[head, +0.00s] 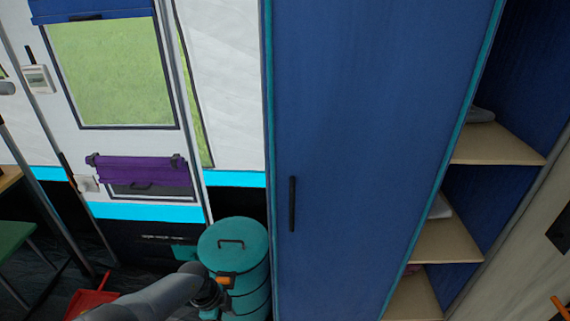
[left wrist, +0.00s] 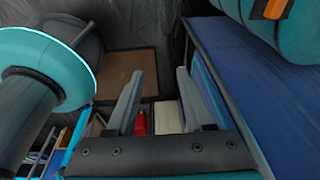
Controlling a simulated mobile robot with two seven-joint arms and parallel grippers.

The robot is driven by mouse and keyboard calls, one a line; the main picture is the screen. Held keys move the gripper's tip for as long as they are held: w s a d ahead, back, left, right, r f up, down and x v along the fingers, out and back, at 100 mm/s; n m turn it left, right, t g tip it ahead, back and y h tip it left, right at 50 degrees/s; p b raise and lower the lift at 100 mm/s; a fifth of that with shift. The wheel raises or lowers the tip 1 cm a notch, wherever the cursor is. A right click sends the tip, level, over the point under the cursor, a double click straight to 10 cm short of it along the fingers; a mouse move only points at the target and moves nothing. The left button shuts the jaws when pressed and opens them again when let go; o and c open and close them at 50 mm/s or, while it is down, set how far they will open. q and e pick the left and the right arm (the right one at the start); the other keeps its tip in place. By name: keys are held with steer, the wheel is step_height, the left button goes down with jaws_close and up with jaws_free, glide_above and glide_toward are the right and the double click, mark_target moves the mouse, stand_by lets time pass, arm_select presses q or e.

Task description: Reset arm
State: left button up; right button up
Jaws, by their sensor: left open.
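My left arm (head: 165,295) comes in at the bottom of the head view, and its wrist end is in front of the teal canister; its fingers cannot be made out there. In the left wrist view the left gripper (left wrist: 157,75) has its two grey fingers apart, with nothing held between them. Beyond the fingers, a small red thing (left wrist: 140,122) and a pale one show lower down, apart from the gripper. My right gripper is in neither view.
A tall blue cabinet (head: 350,130) with a closed door and a dark handle (head: 292,203) stands in front. Open shelves (head: 440,242) are to its right. The teal lidded canister (head: 245,262) stands at its left. A red object (head: 92,303) lies on the dark floor.

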arm_select(q)
steer(key=s+d+n+t+h+p, duration=0.45)
steer(key=s+d+n+p, duration=0.2)
steer(key=d, duration=0.25)
steer(key=s+a+f+n+g+y+p, duration=0.1)
steer(key=s+a+n+y+p, duration=0.1)
steer(key=s, duration=0.9)
steer(key=s+a+f+n+g+y+p, duration=0.1)
steer(key=s+a+n, duration=0.3)
steer(key=s, duration=0.7)
steer(key=s+a+f+n+g+y+p, duration=0.1)
steer(key=s+a+n+y+p, duration=0.2)
steer(key=s+a, duration=0.4)
steer(key=s+y+p, duration=0.1)
steer(key=s, duration=0.3)
steer(key=shift+s+g, duration=0.15)
steer(key=shift+g, duration=0.2)
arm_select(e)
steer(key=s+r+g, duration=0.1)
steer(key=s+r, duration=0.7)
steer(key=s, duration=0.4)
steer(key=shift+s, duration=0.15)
